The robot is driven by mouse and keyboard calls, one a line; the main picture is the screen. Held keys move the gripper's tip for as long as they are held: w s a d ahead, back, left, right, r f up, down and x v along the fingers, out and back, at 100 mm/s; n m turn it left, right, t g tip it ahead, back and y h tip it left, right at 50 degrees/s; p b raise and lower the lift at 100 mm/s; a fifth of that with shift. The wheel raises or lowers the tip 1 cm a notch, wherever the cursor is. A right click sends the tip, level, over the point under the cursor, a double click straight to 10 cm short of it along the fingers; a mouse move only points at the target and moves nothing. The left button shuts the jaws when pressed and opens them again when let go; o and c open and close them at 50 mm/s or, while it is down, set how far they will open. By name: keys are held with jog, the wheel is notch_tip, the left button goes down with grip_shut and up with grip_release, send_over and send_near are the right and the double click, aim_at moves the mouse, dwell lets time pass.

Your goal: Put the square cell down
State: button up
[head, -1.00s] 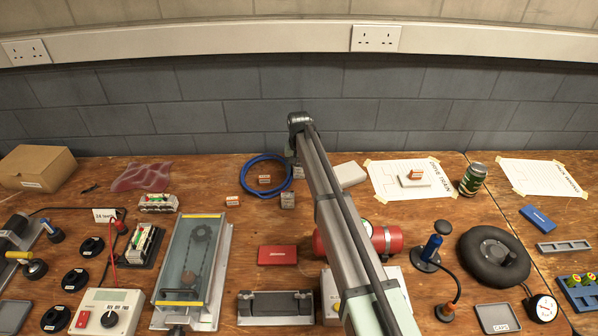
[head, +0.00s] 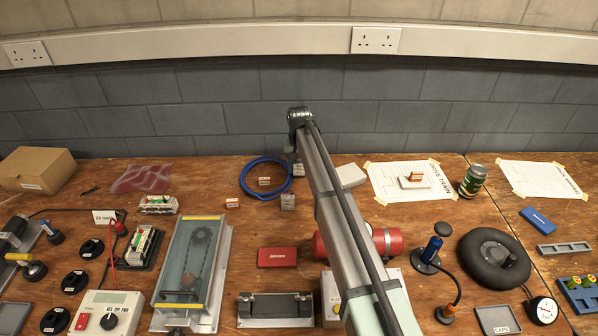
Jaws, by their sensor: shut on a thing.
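My arm reaches from the bottom edge up to a joint near the wall, and it covers what lies behind it. My gripper's fingertips are hidden behind the arm, so neither they nor anything between them can be made out. A small pale piece shows at the arm's left edge, above the blue ring's right side; I cannot tell what it is. Small block-shaped cells stand on the bench: one with an orange label inside the blue ring (head: 265,182), one left of it (head: 232,203), and a grey one (head: 287,202) just below the ring. I cannot tell which is the square cell.
A blue coiled ring (head: 250,189) lies left of the arm. A red box (head: 277,257), a glass-topped case (head: 190,262) and a red cylinder (head: 388,241) stand nearer. A pale block (head: 350,176) and a paper sheet (head: 385,184) lie right. Bare wood shows left of the ring.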

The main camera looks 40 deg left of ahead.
jog(key=r, duration=0.5)
jog(key=w+r, duration=0.1)
jog(key=r, duration=0.1)
jog(key=shift+d+r, duration=0.15)
jog(key=shift+d, duration=0.15)
jog(key=w+d, duration=0.3)
send_over(360, 206)
jog(key=shift+f, duration=4.7)
jog(key=shift+f, duration=0.15)
jog(key=o, duration=1.1)
jog(key=shift+s, duration=0.1)
jog(key=shift+o, duration=0.2)
